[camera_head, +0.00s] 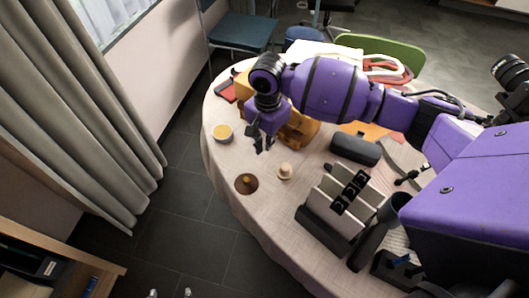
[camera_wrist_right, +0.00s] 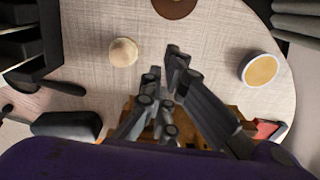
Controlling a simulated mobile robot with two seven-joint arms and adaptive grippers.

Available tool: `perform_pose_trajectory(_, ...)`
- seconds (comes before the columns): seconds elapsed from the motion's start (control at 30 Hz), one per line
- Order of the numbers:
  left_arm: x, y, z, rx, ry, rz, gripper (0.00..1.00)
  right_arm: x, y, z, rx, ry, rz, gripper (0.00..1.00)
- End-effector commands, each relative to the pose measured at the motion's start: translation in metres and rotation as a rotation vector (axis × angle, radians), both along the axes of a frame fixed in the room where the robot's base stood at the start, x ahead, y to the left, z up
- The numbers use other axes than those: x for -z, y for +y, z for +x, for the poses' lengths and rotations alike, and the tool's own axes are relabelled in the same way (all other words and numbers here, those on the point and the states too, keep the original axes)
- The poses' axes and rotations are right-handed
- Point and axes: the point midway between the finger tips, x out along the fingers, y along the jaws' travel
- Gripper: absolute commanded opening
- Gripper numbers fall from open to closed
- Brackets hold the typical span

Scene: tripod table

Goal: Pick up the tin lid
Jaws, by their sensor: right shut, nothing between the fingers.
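A brown round piece with a small knob (camera_head: 246,183) lies flat near the table's front left edge; it looks like the lid, but I cannot be sure. Part of it shows at the top of the right wrist view (camera_wrist_right: 175,7). A small cream knobbed piece (camera_head: 285,171) stands to its right, also in the wrist view (camera_wrist_right: 123,52). My right gripper (camera_head: 263,147) is shut and empty above the table, behind both pieces and apart from them. Its fingers show in the wrist view (camera_wrist_right: 164,62). My left gripper is not made out.
A round tin with yellow contents (camera_head: 222,132) stands at the left table edge. An orange-brown object (camera_head: 298,130) lies behind the gripper. A dark rack with pale slabs (camera_head: 329,222) and a dark case (camera_head: 355,149) stand to the right. The cloth between the small pieces is clear.

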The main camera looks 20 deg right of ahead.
Motion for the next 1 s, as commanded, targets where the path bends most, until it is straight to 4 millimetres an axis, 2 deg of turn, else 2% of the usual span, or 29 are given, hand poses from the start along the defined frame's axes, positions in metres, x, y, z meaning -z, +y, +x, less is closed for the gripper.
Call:
perform_pose_trajectory(0.23, 0.017, 0.015, -0.02, 0.003, 0.04, 0.027, 0.58, 0.049, -0.001, -0.002, -0.001, 0.007, -0.002, 0.0)
perform_pose_trajectory(0.47, 0.022, 0.012, -0.02, -0.001, 0.038, 0.021, 0.58, 0.097, 0.0, -0.002, -0.002, 0.005, -0.001, 0.0)
perform_pose_trajectory(0.7, 0.008, 0.003, -0.005, -0.005, 0.006, 0.006, 0.58, 0.092, 0.028, -0.014, -0.005, -0.003, 0.001, 0.0)
perform_pose_trajectory(1.0, 0.011, 0.002, -0.008, 0.001, 0.019, 0.005, 0.58, 0.094, 0.035, -0.019, -0.003, -0.001, 0.0, 0.0)
